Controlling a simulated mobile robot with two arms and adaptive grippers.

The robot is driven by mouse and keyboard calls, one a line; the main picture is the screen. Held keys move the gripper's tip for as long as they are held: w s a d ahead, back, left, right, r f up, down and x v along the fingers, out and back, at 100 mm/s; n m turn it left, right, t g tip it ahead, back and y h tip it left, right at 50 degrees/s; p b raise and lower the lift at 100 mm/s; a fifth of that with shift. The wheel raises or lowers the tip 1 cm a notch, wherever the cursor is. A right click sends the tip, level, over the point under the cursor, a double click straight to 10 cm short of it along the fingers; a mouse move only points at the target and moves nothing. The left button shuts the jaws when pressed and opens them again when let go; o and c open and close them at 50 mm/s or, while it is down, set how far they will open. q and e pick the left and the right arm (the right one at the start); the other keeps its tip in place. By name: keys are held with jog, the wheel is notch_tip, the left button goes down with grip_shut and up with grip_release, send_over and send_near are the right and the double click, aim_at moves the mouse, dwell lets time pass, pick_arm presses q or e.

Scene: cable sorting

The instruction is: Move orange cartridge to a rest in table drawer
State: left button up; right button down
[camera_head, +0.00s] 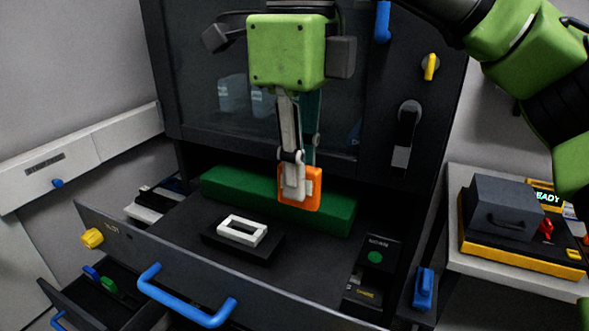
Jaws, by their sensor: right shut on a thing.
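The orange cartridge (314,191) is in the fingers of my right gripper (294,185), which hangs down from the green wrist at the top middle. The gripper is shut on the cartridge, which shows as an orange frame behind and beside the grey fingers. It appears in front of the long green block (225,186) at the back of the open table drawer (120,232). A white rectangular frame (260,233) sits on a dark rest (222,245) in the drawer, left of and nearer than the cartridge. I cannot tell the cartridge's height above the drawer. My left gripper is not in view.
A dark panel with a green round mark (376,257) is at the drawer's right. A blue handle (187,305) crosses the drawer front, beside a yellow knob (92,238). A dark cabinet (190,100) stands behind. A grey box (500,215) sits on the right side table.

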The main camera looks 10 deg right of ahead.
jog(key=shift+r+p, duration=1.15)
